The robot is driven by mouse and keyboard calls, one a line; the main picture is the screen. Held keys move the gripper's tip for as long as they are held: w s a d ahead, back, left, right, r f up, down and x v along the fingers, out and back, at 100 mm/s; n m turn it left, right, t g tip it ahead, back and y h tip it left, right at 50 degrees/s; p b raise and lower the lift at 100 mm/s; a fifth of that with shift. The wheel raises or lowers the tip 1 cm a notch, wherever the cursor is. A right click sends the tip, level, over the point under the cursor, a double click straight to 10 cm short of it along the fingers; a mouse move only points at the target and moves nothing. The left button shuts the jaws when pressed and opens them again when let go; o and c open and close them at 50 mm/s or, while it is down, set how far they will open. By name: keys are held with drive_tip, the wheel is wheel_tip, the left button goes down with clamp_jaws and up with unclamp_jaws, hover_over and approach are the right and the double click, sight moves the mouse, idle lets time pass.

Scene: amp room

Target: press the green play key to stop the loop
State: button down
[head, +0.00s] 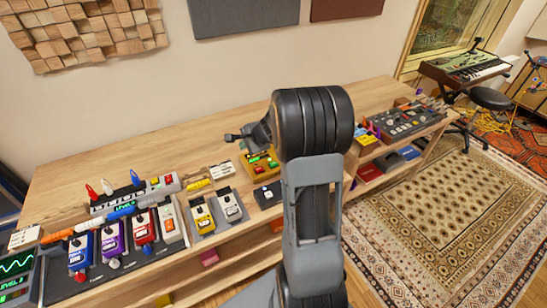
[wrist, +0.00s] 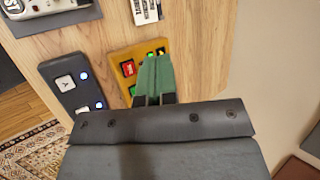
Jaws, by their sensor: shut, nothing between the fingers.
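A yellow-orange box (wrist: 124,52) with a red key (wrist: 128,68) and green keys lies under my gripper in the wrist view. My gripper (wrist: 157,60) is shut and empty, with its greenish fingers over the box and covering part of its keys. One green key shows at the fingers' left edge, and others are partly hidden near the tips. I cannot tell which is the play key, or whether the fingertips touch a key. In the head view the same box (head: 247,171) sits on the wooden desk, left of my arm.
A dark two-button pedal (wrist: 68,85) with blue lights is beside the box. Yellow and white pedals (head: 202,215) stand left of it on the desk (head: 180,135). More coloured pedals fill the left end. A dark mixer-like unit (head: 405,122) is at right. The desk's back strip is mostly clear.

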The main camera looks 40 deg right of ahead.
drive_tip(key=w+d+f+m+h+p, duration=0.1)
drive_tip(key=d+f+m, duration=0.2)
drive_tip(key=d, duration=0.3)
drive_tip(key=w+d+f+m+t+h+p, duration=0.1)
drive_tip(key=d+f+m, duration=0.2)
drive_tip(key=d+m, duration=0.2)
drive_tip(key=shift+d+f+h, duration=0.3)
drive_tip(key=shift+d, duration=0.6)
drive_tip(key=shift+f, duration=0.1)
drive_tip(key=b, duration=0.5)
hover_over(273, 164)
wheel_tip(273, 164, down, 8)
drive_tip(key=shift+a+r, duration=0.1)
drive_tip(key=shift+r, duration=0.15)
drive_tip(key=shift+f+b, duration=0.55)
drive_tip(key=shift+b, duration=0.35)
drive_tip(key=shift+f+b, duration=1)
drive_tip(key=shift+b, duration=0.4)
idle(0.6)
drive_tip(key=shift+r, duration=0.2)
drive_tip(key=shift+r+p, duration=0.6)
drive_tip(key=shift+r, duration=0.2)
